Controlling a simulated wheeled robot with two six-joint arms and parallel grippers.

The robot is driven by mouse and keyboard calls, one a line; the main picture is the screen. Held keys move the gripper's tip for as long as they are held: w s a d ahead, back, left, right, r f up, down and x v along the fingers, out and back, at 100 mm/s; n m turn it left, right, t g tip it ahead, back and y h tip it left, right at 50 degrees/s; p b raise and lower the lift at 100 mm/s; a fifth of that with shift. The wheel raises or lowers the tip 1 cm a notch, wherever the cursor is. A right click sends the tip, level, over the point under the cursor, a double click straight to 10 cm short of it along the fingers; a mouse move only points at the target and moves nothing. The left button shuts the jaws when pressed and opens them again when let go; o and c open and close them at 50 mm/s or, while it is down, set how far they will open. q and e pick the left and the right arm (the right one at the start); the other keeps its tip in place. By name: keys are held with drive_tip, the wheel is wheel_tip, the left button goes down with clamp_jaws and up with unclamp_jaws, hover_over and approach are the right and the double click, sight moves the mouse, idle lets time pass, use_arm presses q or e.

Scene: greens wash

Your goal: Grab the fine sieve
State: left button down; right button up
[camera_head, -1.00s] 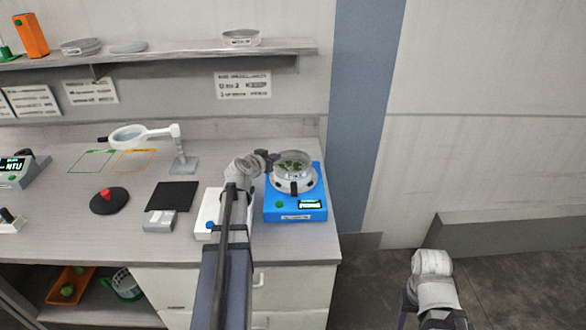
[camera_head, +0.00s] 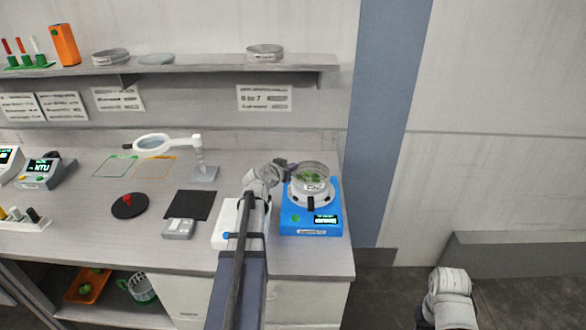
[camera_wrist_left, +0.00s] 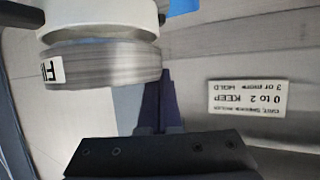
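A round metal sieve (camera_head: 312,177) with green leaves inside sits on the white ring of the blue shaker (camera_head: 297,224). In the left wrist view the sieve (camera_wrist_left: 112,68) shows a white label whose visible letters read "FI". My left gripper (camera_head: 288,167) is at the left side of the sieve's rim. In the left wrist view the dark fingers (camera_wrist_left: 163,95) are close beside the sieve's wall. Whether they are open or touch it is unclear. My right gripper is out of view; only part of that arm shows at lower right.
The shelf holds two more round sieves, one at left (camera_head: 110,57) and one at right (camera_head: 264,53), and a flat disc (camera_head: 156,59). A magnifier lamp (camera_head: 154,143), a black mat (camera_head: 189,205) and a grey scale (camera_head: 178,229) are left of my arm.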

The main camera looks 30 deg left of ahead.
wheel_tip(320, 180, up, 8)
drive_tip(key=p, duration=0.7)
